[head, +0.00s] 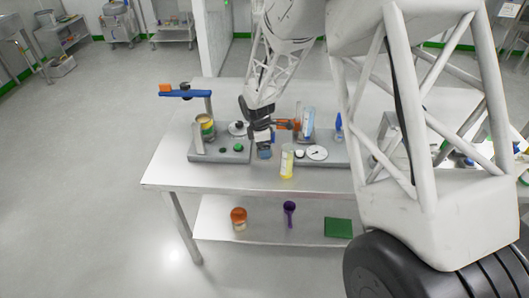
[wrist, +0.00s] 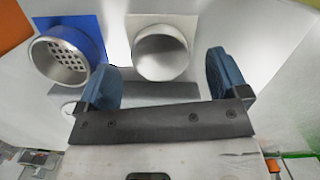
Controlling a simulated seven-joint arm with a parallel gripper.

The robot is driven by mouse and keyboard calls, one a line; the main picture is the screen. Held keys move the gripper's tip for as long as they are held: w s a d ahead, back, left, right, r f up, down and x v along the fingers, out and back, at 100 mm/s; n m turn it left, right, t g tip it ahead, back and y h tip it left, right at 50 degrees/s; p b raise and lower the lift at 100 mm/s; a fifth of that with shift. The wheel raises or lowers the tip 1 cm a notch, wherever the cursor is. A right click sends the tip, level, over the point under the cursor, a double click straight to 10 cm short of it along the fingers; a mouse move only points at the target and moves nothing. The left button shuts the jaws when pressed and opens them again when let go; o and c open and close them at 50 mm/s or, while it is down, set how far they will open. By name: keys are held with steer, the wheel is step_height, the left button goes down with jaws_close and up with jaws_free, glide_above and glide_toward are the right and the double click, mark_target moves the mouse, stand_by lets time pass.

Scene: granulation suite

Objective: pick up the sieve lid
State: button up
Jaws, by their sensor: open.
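In the wrist view my gripper (wrist: 164,72) is open, with its blue finger pads apart and nothing between them. A plain round steel cup-like piece (wrist: 160,54) shows beyond the gap, against a white panel. A steel cup with a perforated face (wrist: 66,60) shows at the left beside a blue plate, partly behind the left finger. I cannot tell which piece, if either, is the sieve lid. In the head view my gripper (head: 265,148) hangs above the table between the two grey bases; the steel pieces cannot be made out there.
The table's left front (head: 168,176) is clear.

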steer(key=shift+d+f, duration=0.15)
steer(key=shift+f, duration=1.05)
steer(key=c, duration=1)
steer(key=shift+c, duration=0.2)
steer(key=shift+r, duration=0.1)
step_height(320, 180, up, 10)
steer(key=shift+w, duration=0.1)
